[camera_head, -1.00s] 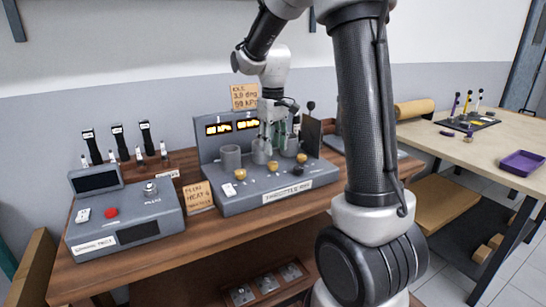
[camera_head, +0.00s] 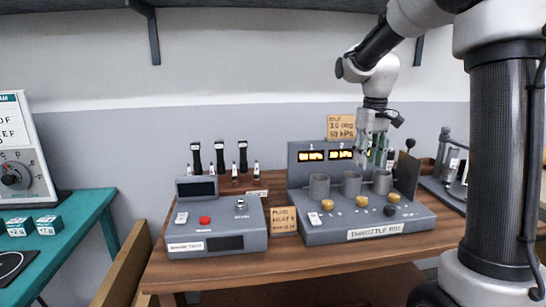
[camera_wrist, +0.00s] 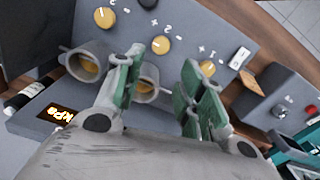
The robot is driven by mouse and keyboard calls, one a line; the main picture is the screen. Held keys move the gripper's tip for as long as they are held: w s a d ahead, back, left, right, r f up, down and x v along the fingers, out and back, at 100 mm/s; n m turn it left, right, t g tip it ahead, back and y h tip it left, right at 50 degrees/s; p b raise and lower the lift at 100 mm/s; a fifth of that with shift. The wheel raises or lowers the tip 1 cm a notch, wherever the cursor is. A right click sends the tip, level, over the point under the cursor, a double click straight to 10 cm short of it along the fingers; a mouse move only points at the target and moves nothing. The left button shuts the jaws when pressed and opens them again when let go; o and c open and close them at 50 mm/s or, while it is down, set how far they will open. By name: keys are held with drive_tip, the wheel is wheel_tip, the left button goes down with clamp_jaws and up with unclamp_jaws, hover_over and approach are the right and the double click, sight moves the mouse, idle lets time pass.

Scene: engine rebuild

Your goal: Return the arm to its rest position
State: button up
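My gripper (camera_head: 374,150) points down over the right part of the throttle rig (camera_head: 362,232), in front of its back panel and above the rightmost grey cup (camera_head: 382,182). In the wrist view, the green-padded fingers (camera_wrist: 162,82) stand apart with nothing held between them. Rig cups and yellow knobs show beyond the fingers. My arm is bent, with its upper links high at the right of the head view.
A grey tester box (camera_head: 215,226) with a red button stands left of the rig on the wooden bench (camera_head: 240,273). Several black-strapped items (camera_head: 219,158) stand behind it. A teal bench (camera_head: 90,215) is at far left. A wall shelf (camera_head: 270,8) hangs above.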

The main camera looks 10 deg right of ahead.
drive_tip(key=s+a+r+m+t, duration=0.1)
drive_tip(key=s+t, duration=0.3)
drive_tip(key=s, duration=2.1)
drive_tip(key=shift+s+a+m, duration=0.2)
drive_tip(key=shift+a+m, duration=0.1)
drive_tip(key=shift+m, duration=0.2)
idle(0.6)
